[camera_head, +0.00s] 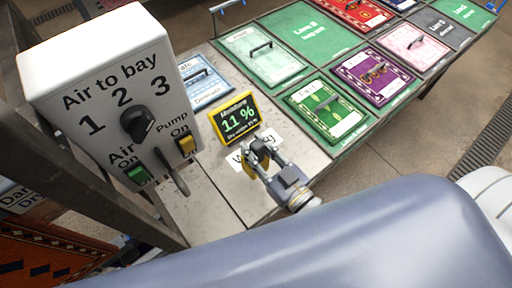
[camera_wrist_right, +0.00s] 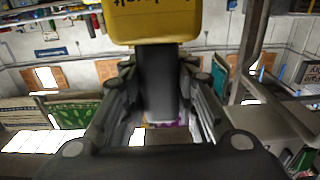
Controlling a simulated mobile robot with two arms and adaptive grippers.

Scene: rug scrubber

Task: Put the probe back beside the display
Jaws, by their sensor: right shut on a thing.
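The display (camera_head: 236,118) is a dark panel in a yellow frame reading 11 %, standing on the grey table. My right gripper (camera_head: 262,152) is just in front of it, over a white label (camera_head: 272,136) that it partly covers. It is shut on the probe, which has a dark grip and a yellow part (camera_head: 249,169). In the right wrist view the probe's dark grip (camera_wrist_right: 157,85) sits between the fingers, with a yellow block (camera_wrist_right: 152,22) beyond. Whether the probe touches the table I cannot tell. My left gripper is not in view.
A white control box (camera_head: 115,90) with a knob and switches stands at the left, beside a dark post. Several coloured rug samples with handles, such as a green one (camera_head: 343,123), lie right of the display. Bare table (camera_head: 215,200) shows left of my gripper.

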